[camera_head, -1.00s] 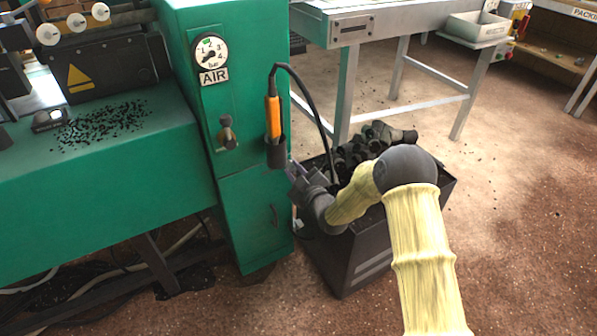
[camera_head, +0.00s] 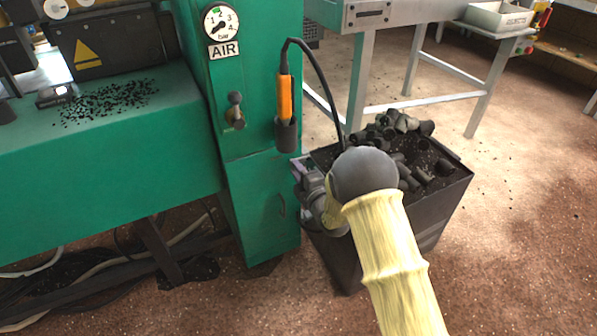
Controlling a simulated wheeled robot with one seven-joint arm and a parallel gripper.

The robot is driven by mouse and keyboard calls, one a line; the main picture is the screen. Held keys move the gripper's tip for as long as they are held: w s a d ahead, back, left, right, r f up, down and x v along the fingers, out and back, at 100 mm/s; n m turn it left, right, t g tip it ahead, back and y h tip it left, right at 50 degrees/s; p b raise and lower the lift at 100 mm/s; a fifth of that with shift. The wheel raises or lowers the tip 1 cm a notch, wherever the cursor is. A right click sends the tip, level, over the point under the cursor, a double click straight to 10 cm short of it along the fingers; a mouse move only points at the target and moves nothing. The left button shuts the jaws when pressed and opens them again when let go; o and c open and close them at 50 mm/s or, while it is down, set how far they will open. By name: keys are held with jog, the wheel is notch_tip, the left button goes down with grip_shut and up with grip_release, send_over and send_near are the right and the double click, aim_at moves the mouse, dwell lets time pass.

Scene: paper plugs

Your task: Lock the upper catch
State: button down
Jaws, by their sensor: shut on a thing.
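My gripper (camera_head: 299,166) is at the right edge of the green cabinet (camera_head: 262,200), just below the dark holster. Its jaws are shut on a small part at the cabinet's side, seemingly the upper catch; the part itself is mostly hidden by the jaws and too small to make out.
An orange-handled tool (camera_head: 284,96) on a black cable sits in the holster (camera_head: 286,134) just above my gripper. A dark bin (camera_head: 440,215) of black pipe pieces stands close under my arm. A grey-legged table (camera_head: 357,85) is behind. The floor at right is clear.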

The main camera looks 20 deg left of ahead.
jog(key=shift+f+n, duration=0.35)
jog(key=shift+n, duration=0.15)
jog(key=c, duration=1.2)
grip_release()
jog(key=shift+c, duration=0.2)
jog(key=shift+s+d+r, duration=0.1)
jog(key=p+v, duration=0.4)
jog(key=v, duration=1.3)
